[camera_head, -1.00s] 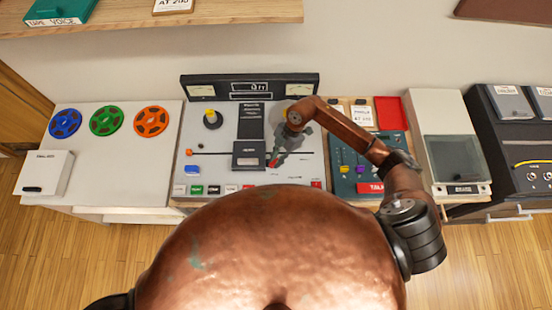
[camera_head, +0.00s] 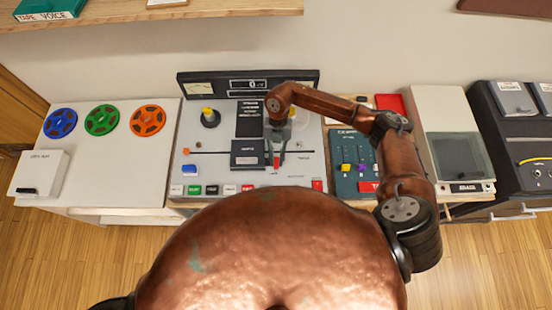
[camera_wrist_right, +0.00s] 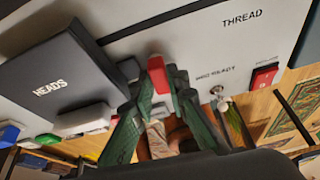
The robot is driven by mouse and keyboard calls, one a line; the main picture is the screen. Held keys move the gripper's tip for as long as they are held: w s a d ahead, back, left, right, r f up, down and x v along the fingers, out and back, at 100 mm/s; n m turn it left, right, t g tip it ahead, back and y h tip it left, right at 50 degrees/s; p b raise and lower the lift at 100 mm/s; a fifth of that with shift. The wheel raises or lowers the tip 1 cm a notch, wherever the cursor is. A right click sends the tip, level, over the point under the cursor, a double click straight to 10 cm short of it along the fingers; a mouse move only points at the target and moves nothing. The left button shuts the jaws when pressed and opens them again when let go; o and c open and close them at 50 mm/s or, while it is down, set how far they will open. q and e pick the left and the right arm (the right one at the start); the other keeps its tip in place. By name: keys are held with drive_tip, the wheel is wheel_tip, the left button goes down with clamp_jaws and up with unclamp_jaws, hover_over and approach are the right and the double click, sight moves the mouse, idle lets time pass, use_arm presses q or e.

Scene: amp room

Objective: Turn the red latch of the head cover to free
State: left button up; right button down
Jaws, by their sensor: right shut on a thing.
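The head cover (camera_head: 246,153) is a dark box on the tape machine's light top, and it also shows in the right wrist view (camera_wrist_right: 58,85), marked HEADS. The red latch (camera_head: 276,162) is beside the cover's right edge. In the right wrist view the red latch (camera_wrist_right: 159,75) stands between the fingertips. My right gripper (camera_head: 277,158) is at the latch and shut on it; its green fingers also show in the right wrist view (camera_wrist_right: 157,97). The latch's lower part is hidden by the fingers. My left gripper is not in view.
Coloured buttons (camera_head: 212,189) line the machine's front edge, and a red button (camera_head: 317,185) is at its front right. A meter panel (camera_head: 248,84) stands behind. A blue slider panel (camera_head: 352,158) is to the right. Three coloured reels (camera_head: 102,119) lie on the left counter.

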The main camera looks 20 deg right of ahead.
drive_tip(key=shift+n, duration=0.6)
drive_tip(key=c, duration=1.9)
unclamp_jaws()
drive_tip(key=shift+r, duration=0.1)
drive_tip(key=v, duration=1.2)
drive_tip(key=shift+w+a, duration=0.1)
drive_tip(key=shift+a, duration=0.05)
